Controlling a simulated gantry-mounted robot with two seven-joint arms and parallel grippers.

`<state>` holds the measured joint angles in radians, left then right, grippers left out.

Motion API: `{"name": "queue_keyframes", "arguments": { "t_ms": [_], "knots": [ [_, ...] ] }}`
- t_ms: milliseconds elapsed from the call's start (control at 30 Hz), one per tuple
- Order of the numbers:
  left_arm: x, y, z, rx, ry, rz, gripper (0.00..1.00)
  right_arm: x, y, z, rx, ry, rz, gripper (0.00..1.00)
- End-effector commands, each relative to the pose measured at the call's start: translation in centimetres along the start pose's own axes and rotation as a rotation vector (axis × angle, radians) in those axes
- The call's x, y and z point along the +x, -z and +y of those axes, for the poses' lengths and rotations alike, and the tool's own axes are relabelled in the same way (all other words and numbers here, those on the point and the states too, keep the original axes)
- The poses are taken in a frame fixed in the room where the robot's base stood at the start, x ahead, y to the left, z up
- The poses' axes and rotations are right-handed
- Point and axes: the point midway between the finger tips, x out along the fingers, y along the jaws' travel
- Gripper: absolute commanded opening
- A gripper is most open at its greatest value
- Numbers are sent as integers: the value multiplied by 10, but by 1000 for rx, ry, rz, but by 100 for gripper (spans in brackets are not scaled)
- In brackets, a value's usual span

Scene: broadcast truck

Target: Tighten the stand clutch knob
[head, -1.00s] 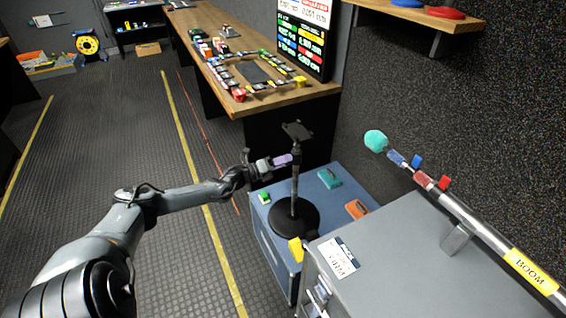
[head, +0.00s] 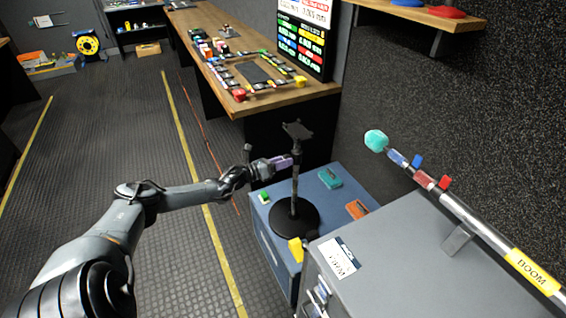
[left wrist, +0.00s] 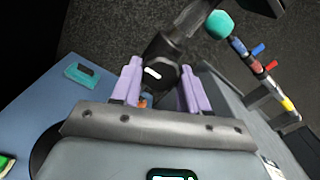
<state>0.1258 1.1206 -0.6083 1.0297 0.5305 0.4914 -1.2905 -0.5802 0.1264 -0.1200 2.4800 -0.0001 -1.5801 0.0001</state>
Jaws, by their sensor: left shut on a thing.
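A black stand (head: 294,188) with a round base (head: 294,218) stands upright on the blue-grey case. A small flat plate (head: 297,130) tops its pole. My left gripper (head: 288,161), with pale purple fingers, reaches the upper pole from the left. In the left wrist view, the fingers (left wrist: 158,88) are on either side of the dark clutch knob (left wrist: 157,74), which has a white mark. The gripper is shut on this knob. The knob is mostly hidden behind the fingers in the head view. My right gripper is not in view.
The blue-grey case (head: 329,205) carries a teal box (head: 330,178), an orange box (head: 357,209) and a small green item (head: 264,197). A grey cabinet (head: 400,255) stands in front, with a boom pole (head: 488,240) above it. A wooden bench (head: 290,96) lies behind.

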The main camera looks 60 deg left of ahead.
Motion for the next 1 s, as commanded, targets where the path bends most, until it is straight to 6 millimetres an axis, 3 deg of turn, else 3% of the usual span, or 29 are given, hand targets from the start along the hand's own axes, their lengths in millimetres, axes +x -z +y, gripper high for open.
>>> {"name": "queue_keyframes", "arguments": {
  "t_ms": [333,367,533,1000],
  "knots": [
    [0,-1,0,5,0,-1,14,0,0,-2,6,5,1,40],
    [0,-1,0,5,1,-1,46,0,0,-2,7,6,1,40],
    [0,-1,0,4,0,-1,70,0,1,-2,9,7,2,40],
    [-10,-1,0,3,-1,1,70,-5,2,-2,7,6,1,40]
  ]
}}
